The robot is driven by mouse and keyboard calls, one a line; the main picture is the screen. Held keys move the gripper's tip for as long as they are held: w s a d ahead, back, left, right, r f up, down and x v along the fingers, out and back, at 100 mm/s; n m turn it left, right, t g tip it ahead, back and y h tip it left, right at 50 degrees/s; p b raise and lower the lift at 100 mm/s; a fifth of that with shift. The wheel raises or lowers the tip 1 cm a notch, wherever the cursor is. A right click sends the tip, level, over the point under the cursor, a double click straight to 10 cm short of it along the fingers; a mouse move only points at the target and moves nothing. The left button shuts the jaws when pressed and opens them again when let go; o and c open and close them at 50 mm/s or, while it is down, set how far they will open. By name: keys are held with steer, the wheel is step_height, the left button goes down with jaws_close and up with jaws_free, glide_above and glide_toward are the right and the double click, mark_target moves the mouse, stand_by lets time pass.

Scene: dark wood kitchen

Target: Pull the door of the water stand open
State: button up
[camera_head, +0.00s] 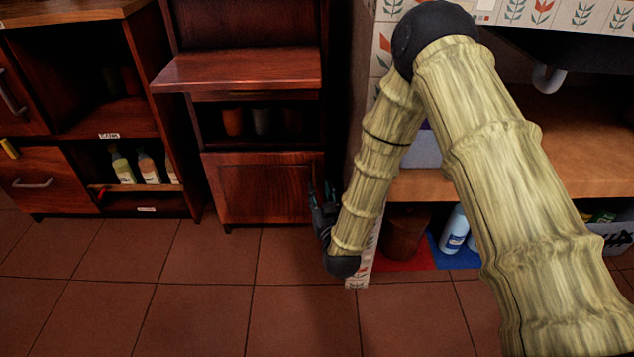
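The water stand looks to be the narrow dark wood cabinet (238,70) left of centre, with a ledge and a shelf of cups or jars. Its lower door (262,188) is a plain reddish panel that appears closed, flush with the front. I see no handle on it; its right edge is partly behind my gripper. My gripper (318,195) is dark and small, at the door's right edge, with its fingers pointing up and toward the cabinet. Whether it touches the door, and whether its fingers are open or shut, cannot be made out.
A wooden cabinet (170,100) with bottles (148,167) and a handled drawer (38,187) stands at left. The tiled floor (200,290) in front is clear.

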mark_target(315, 175)
steer(key=shift+w+a+b, duration=0.2)
steer(key=shift+w+b, duration=0.2)
steer(key=shift+w, duration=0.6)
steer(key=shift+w+a+b, duration=0.15)
steer(key=shift+w+b, duration=0.2)
steer(key=shift+w, duration=0.6)
steer(key=shift+w+a+b, duration=0.2)
steer(key=shift+w+b, duration=0.2)
steer(key=shift+w, duration=0.6)
steer(key=shift+c, duration=0.2)
jaws_close()
